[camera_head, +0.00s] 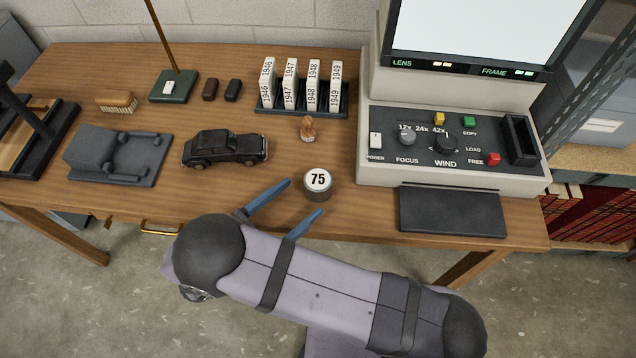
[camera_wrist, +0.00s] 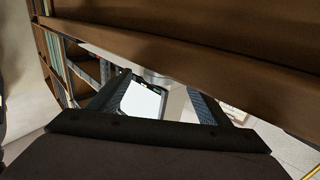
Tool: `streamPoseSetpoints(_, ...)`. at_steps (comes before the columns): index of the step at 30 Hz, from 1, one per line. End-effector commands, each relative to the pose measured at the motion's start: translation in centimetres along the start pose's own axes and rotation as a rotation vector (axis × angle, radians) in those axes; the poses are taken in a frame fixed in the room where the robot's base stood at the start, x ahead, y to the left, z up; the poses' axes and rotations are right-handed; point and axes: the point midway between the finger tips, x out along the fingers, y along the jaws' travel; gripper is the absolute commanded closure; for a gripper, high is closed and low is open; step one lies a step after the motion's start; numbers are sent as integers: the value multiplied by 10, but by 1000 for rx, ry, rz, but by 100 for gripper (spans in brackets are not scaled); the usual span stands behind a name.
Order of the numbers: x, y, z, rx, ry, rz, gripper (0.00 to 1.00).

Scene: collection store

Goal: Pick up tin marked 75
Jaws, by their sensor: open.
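The tin marked 75 (camera_head: 317,193) is a small dark round tin with a white lid. It stands upright near the front edge of the wooden desk, left of the reader. My gripper (camera_head: 304,197) is open, its two blue fingers reaching in from the lower left. The tips lie on either side of the tin's near side in the head view; I cannot tell whether they touch it. In the wrist view my gripper's fingers (camera_wrist: 158,84) are spread.
A wooden stamp (camera_head: 308,131) stands just behind the tin. A black model car (camera_head: 225,148) is to the left. A rack of year-marked boxes (camera_head: 346,101) stands behind. The microfilm reader (camera_head: 372,182) and its dark front plate (camera_head: 452,211) are on the right.

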Motion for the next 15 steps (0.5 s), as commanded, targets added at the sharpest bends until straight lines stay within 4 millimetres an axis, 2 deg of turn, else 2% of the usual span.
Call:
streamPoseSetpoints(8, 19, 0, -2, -1, 1, 2, 29)
streamPoseSetpoints(15, 26, 0, -3, -1, 1, 2, 29)
